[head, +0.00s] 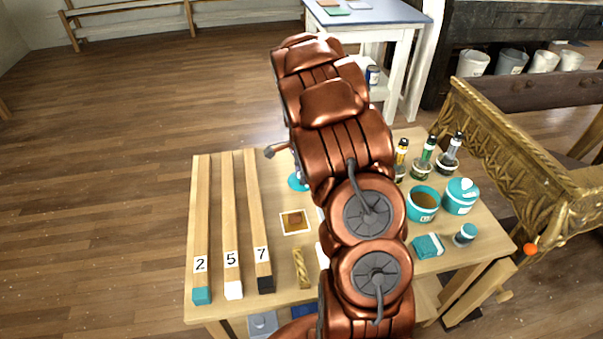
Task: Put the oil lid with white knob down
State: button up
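A teal disc (297,183), which may be the oil lid, shows only in part at the left edge of my arm; the arm hides the rest, and I cannot tell whether it is held or lies on the table. An open teal pot (423,203) with brown liquid stands on the right of the wooden table (345,285). Next to it a teal pot (459,205) wears a teal lid with a pale knob (463,184). My gripper is hidden behind my copper-coloured arm, so its fingers do not show.
Three long wooden strips marked 2 (201,230), 5 (230,230) and 7 (258,215) lie on the left. A teal block (428,246) and small jar (465,235) are in front. A gilt console (520,165) borders the right.

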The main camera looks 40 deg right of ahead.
jog(key=o, duration=0.4)
jog(key=shift+o, duration=0.2)
notch_tip(320, 180, up, 11)
jog(key=s+a+r+n, duration=0.5)
jog(key=s+a, duration=0.2)
jog(key=a, duration=0.1)
jog(key=s+a+n+g, duration=0.1)
jog(key=s+a+n, duration=0.7)
jog(key=s, duration=0.5)
jog(key=s+a+n+g, duration=0.1)
jog(key=s+a+n, duration=0.7)
jog(key=s, duration=0.5)
jog(key=shift+a+f+g, duration=0.2)
jog(key=shift+a+g, duration=0.2)
jog(key=shift+a, duration=0.05)
jog(key=shift+s, duration=0.1)
notch_tip(320, 180, up, 15)
jog(key=t+p, duration=0.1)
jog(key=p, duration=1.2)
jog(key=shift+w+f, duration=0.15)
jog(key=shift+w, duration=0.3)
